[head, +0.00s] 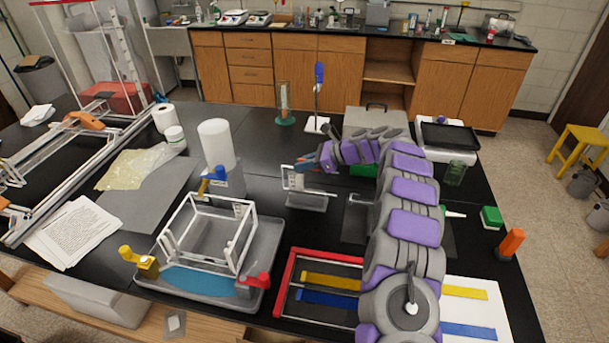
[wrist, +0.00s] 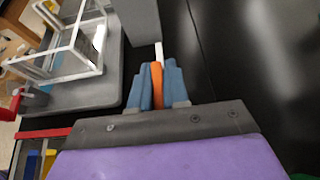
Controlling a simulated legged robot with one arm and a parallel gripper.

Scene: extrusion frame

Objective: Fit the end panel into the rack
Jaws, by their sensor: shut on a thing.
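The rack (head: 238,262) is an open box of white bars on a grey tray with a blue patch, left of my gripper; part of it shows at upper left in the wrist view (wrist: 85,62). My gripper (head: 312,162) has blue fingers, shut on an orange piece (wrist: 156,76) with a thin white part beyond the fingertips in the wrist view. This appears to be the end panel, a small white frame (head: 287,181) seen at the fingertips in the head view. It stands over a grey holder (head: 312,202); I cannot tell whether they touch.
Yellow, blue and red clamps (head: 140,259) sit around the rack's tray (head: 268,240). A grey block carrying a white cylinder (head: 216,145) stands behind the rack. A red-edged frame (head: 285,285) with coloured bars lies at the front. Black tabletop is clear between rack and holder.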

